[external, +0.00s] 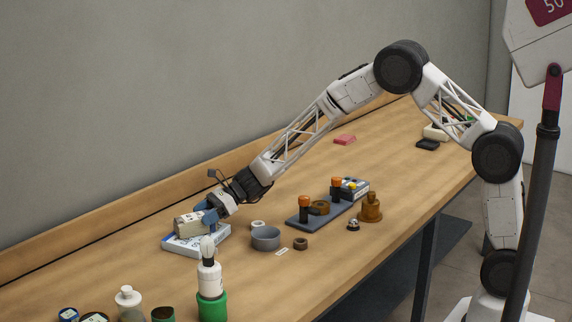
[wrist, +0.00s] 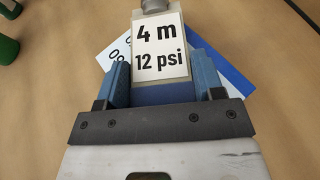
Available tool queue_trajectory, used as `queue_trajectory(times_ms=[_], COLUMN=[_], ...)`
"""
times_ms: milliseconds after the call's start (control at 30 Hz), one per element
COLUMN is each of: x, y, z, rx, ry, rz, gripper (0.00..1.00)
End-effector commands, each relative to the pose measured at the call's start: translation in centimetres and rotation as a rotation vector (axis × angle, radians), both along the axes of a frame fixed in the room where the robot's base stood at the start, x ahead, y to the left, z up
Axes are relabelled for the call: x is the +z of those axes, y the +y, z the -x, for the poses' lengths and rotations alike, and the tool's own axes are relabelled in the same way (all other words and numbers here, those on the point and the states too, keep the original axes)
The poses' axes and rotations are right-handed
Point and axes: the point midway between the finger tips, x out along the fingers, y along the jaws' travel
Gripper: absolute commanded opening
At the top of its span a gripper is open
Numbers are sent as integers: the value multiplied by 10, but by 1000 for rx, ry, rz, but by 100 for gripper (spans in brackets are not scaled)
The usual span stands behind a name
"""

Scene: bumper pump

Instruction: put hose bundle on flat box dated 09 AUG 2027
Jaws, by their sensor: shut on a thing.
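My gripper (external: 210,213) is shut on a beige block-like bundle (external: 187,226), which I take as the hose bundle. In the wrist view the bundle (wrist: 160,52) sits between the blue fingers (wrist: 160,82) and has a white label reading "4 m 12 psi". A flat white and blue box (external: 184,247) lies on the table directly below the bundle. In the wrist view the box (wrist: 236,74) shows on both sides of the bundle, with partly hidden dark characters on its white part. Its date cannot be read. I cannot tell whether the bundle touches the box.
A grey round dish (external: 265,239) and a white ring (external: 257,224) are right of the box. A white bottle with a green base (external: 211,300) stands in front. A dark tray (external: 312,217) with orange-capped parts is farther right.

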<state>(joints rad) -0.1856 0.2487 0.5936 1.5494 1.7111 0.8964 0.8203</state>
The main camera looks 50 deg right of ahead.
Motion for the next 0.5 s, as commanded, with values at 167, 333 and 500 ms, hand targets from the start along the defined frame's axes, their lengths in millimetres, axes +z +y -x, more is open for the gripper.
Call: queue_trajectory(times_ms=[167, 333, 500], x=[1, -1, -2], y=[0, 0, 0], z=[0, 0, 0], rx=[0, 0, 0], ry=[-1, -1, -1], rz=[-1, -1, 0], gripper=[25, 25, 83])
